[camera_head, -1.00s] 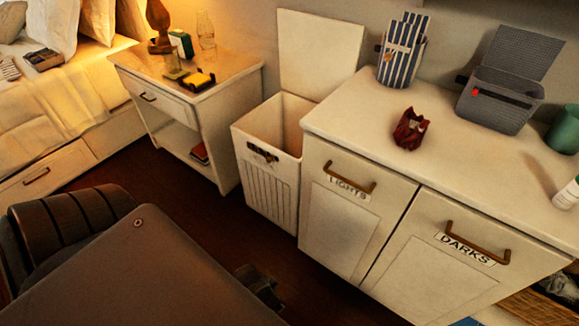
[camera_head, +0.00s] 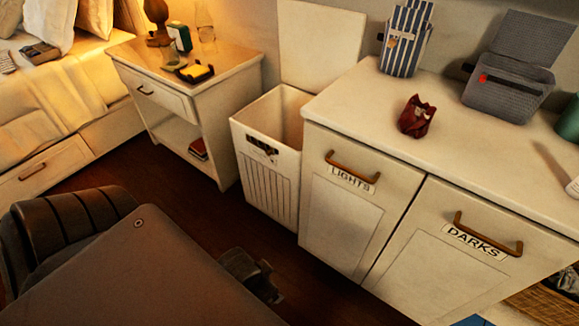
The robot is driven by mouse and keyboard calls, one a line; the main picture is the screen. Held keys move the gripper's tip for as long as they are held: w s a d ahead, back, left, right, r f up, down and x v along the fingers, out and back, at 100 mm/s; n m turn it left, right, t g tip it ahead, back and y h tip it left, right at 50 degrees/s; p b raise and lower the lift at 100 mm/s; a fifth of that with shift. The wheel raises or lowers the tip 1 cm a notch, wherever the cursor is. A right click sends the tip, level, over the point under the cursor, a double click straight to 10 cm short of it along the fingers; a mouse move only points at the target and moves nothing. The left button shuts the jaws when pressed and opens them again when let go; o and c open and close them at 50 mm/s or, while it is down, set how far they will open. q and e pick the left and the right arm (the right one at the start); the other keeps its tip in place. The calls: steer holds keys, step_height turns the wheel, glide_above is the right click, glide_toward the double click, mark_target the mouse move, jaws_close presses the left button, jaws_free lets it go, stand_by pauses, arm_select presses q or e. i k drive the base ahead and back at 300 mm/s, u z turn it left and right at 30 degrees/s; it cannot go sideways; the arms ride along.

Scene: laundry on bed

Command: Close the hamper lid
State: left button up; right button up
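The white hamper (camera_head: 262,172) stands on the floor between the nightstand and the cabinet. Its lid (camera_head: 321,47) is raised, upright against the wall behind it, and the hamper's opening faces up. A dark handle-like cutout or fitting shows high on its front. No gripper fingers can be made out. A dark part low in the middle, beside my body, may belong to one of my arms, but I cannot tell which.
The nightstand (camera_head: 228,85) with a lamp (camera_head: 158,22) stands left of the hamper. The white cabinet (camera_head: 333,222) labelled LIGHTS and DARKS adjoins it on the right. A red item (camera_head: 416,117), a striped bag (camera_head: 405,40) and a grey basket (camera_head: 507,92) sit on the cabinet. Dark floor lies in front.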

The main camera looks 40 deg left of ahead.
mark_target(318, 45)
steer(key=u, duration=1.2)
